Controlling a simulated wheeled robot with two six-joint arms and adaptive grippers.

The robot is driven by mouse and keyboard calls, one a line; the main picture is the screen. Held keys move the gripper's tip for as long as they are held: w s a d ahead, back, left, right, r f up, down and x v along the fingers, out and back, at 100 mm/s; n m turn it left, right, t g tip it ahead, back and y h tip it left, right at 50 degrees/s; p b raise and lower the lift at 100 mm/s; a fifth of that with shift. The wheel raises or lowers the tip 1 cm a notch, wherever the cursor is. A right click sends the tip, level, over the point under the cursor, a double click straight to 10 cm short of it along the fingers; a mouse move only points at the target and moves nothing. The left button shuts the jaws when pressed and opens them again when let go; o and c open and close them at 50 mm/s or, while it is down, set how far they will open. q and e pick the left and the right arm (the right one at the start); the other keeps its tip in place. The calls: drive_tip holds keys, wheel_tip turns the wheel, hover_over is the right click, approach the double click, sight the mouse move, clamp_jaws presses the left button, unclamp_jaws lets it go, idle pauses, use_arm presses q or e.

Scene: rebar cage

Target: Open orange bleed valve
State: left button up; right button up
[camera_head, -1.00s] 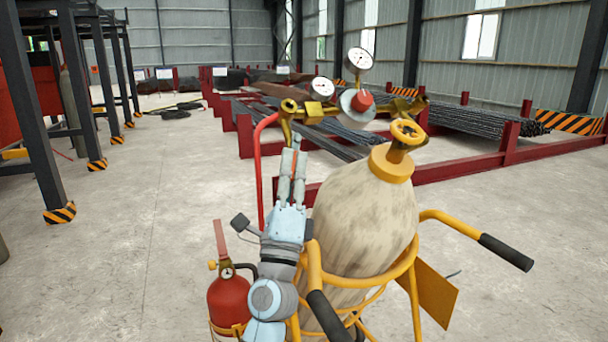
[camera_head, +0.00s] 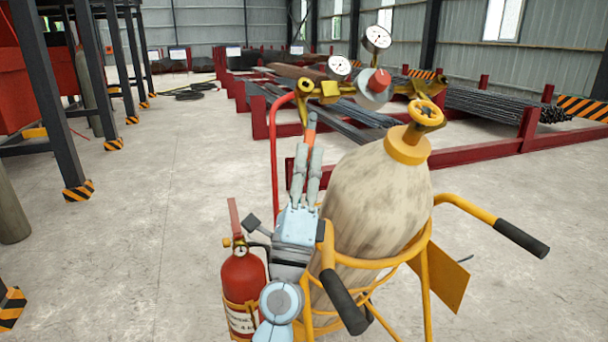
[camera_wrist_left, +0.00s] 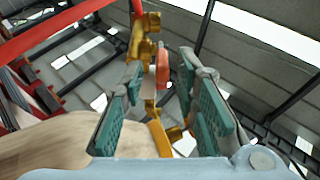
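The orange bleed valve (camera_head: 311,121) hangs below the left end of the brass regulator manifold (camera_head: 322,90), beside the gas cylinder (camera_head: 375,205). My left gripper (camera_head: 308,152) is just below the valve, fingers pointing up, with its tips close to the valve's lower end. In the left wrist view, the teal finger pads (camera_wrist_left: 165,112) stand apart with nothing gripped. The orange lever (camera_wrist_left: 162,66) shows beyond and between the fingers, beside brass fittings (camera_wrist_left: 148,35). Contact cannot be told. My right gripper is not in view.
A yellow cylinder trolley (camera_head: 427,290) with black-gripped handles holds the cylinder. A red hose (camera_head: 274,160) runs down left of my gripper. A red fire extinguisher (camera_head: 243,280) stands lower left. Pressure gauges (camera_head: 377,39) sit above. Open floor lies to the left.

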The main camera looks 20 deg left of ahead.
use_arm(q)
drive_tip(key=shift+v, duration=1.95)
